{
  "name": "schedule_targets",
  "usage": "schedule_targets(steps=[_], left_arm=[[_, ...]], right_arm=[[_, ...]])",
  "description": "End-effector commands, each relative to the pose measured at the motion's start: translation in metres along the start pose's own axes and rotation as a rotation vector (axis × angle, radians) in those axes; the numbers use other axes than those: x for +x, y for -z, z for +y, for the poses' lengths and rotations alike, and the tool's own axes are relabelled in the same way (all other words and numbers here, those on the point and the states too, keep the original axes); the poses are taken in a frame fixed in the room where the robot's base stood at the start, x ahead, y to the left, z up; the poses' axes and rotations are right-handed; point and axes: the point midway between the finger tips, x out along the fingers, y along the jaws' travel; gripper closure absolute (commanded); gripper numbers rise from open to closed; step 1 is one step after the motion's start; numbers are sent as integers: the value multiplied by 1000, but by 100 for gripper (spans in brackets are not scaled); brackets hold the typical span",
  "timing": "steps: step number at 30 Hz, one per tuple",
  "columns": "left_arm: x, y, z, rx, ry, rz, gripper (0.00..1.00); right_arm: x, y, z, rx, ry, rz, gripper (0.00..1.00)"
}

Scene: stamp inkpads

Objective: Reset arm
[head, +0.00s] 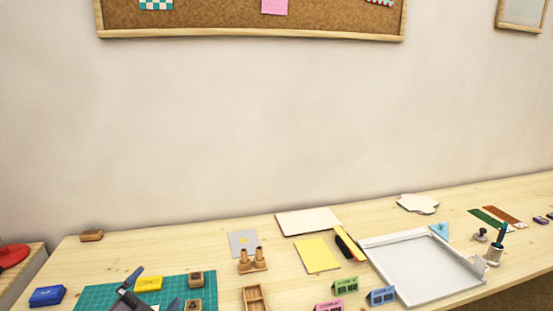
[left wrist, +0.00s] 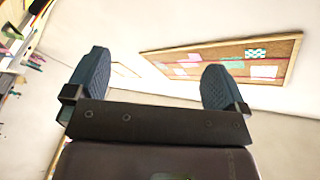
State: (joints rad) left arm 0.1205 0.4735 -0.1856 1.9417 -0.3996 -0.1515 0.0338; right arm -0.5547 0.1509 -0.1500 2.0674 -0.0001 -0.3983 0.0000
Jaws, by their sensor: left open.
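My left gripper (head: 152,290) is at the bottom left of the head view, over the green cutting mat (head: 95,293). In the left wrist view its two dark fingers (left wrist: 155,85) stand wide apart with nothing between them. The wrist camera looks toward the wall and the cork board (left wrist: 225,62). A yellow inkpad (head: 148,284) and small wooden stamps (head: 196,279) lie on the mat close to the gripper. A blue inkpad (head: 47,295) lies left of the mat. My right gripper is in neither view.
A wooden holder (head: 252,260), a wooden tray (head: 255,298), yellow paper (head: 317,255) and a white tray (head: 420,270) occupy the table's middle and right. Small green (head: 345,285), pink and blue items stand before the white tray. The table's back left is mostly clear.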

Motion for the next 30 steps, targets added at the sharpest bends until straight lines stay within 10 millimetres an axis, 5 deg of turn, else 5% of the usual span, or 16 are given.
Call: schedule_targets(steps=[6,18,24,30], left_arm=[[-85,-48,64,-363,-70,-329,0],[-240,-71,143,-711,-82,-662,0],[-282,-76,159,-739,-82,-748,0],[-291,-78,162,-738,-86,-763,0]], right_arm=[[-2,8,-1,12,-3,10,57],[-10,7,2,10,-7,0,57],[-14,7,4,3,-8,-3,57],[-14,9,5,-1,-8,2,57]])
